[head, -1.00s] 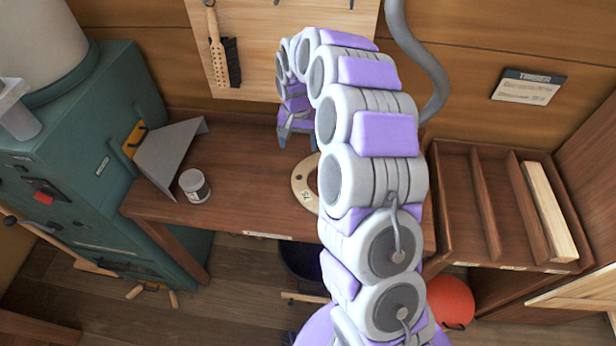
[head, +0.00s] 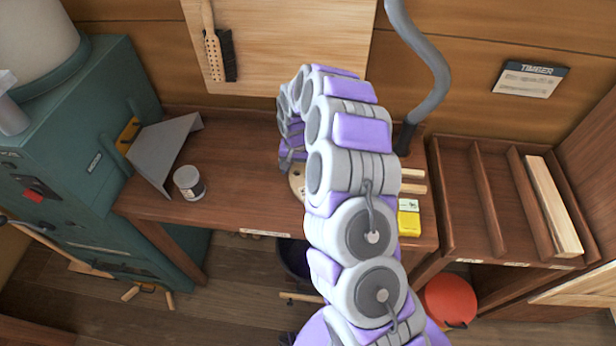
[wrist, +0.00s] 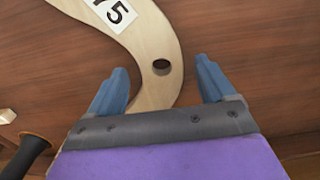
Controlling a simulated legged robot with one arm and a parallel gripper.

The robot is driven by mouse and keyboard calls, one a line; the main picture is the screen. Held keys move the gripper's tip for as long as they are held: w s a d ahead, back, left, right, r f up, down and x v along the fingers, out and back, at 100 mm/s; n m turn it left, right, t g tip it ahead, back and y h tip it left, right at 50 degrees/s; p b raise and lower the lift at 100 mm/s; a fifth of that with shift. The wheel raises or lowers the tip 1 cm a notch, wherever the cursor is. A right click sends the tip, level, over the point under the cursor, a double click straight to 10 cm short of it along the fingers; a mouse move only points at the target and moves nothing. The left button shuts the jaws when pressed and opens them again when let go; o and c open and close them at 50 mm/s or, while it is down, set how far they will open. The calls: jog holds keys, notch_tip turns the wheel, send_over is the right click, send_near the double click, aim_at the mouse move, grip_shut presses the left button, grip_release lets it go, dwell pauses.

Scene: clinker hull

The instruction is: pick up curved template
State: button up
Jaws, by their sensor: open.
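The curved template (wrist: 158,38) is a pale wooden curved piece with a dark hole and a white label reading 75. It lies on the brown bench and also shows in the head view (head: 297,187), mostly hidden behind my arm. In the wrist view my gripper (wrist: 162,80) is open, with its blue fingers on either side of the template's near end. The left finger overlaps the template's edge in the picture; I cannot tell whether they touch.
A small jar (head: 189,183) and a grey metal sheet (head: 163,150) are at the bench's left, beside a green machine (head: 75,150). A yellow box (head: 408,220) lies right of my arm. A divided rack (head: 490,205) stands at the right.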

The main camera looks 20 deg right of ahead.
jog(key=shift+a+f, duration=0.2)
jog(key=shift+f, duration=0.4)
jog(key=shift+a+r, duration=0.1)
jog(key=shift+c, duration=0.3)
jog(key=shift+d, duration=0.2)
jog(key=c, duration=1.2)
jog(key=shift+o, duration=0.2)
